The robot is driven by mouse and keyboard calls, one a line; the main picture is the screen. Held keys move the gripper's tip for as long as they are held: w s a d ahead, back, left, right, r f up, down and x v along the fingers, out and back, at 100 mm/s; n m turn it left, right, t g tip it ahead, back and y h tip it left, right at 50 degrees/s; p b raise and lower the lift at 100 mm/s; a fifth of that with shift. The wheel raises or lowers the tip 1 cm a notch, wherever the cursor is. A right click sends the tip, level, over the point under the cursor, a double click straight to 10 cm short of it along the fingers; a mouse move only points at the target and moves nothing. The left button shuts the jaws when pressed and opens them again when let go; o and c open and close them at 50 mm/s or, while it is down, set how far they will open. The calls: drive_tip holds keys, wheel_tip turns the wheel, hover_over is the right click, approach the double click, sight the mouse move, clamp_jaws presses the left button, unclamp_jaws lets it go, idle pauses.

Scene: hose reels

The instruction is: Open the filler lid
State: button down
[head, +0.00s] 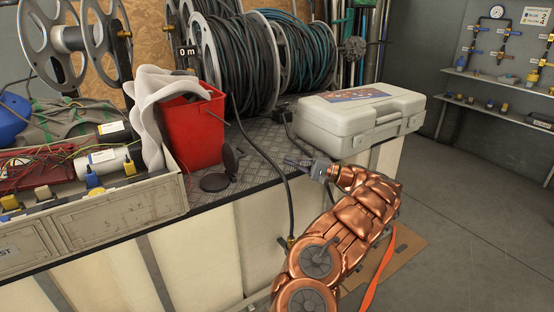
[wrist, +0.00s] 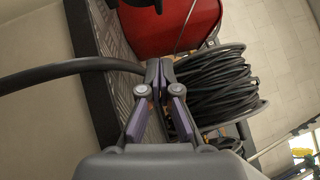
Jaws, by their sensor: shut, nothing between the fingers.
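A dark round disc (head: 216,182) lies flat on the bench top by the red bucket. A second dark disc (head: 231,158) stands upright just behind and right of it; it looks like the filler lid in a raised position, though the hinge is too small to make out. A dark part at the top edge of the wrist view (wrist: 142,4) is probably one of these, cut off by the frame. My gripper (head: 292,161) is right of both discs, apart from them, above the bench. Its fingers are together and empty in the wrist view (wrist: 158,68).
The red bucket (head: 196,130) with a white cloth (head: 150,95) stands left of the discs. A black hose (head: 262,150) runs down between the discs and my gripper. Hose reels (head: 240,60) stand behind. A pale case (head: 360,115) sits to the right, and a crate (head: 110,215) at left.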

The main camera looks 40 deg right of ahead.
sight(236, 157)
drive_tip(key=b+x, duration=0.1)
drive_tip(key=x, duration=0.8)
drive_tip(key=shift+a, duration=0.2)
drive_tip(key=shift+a+r+b, duration=0.25)
drive_tip(key=shift+a+b, duration=0.05)
drive_tip(key=shift+a, duration=0.6)
drive_tip(key=shift+a+r+b, duration=0.2)
drive_tip(key=shift+a+b, duration=0.05)
drive_tip(key=shift+a, duration=0.65)
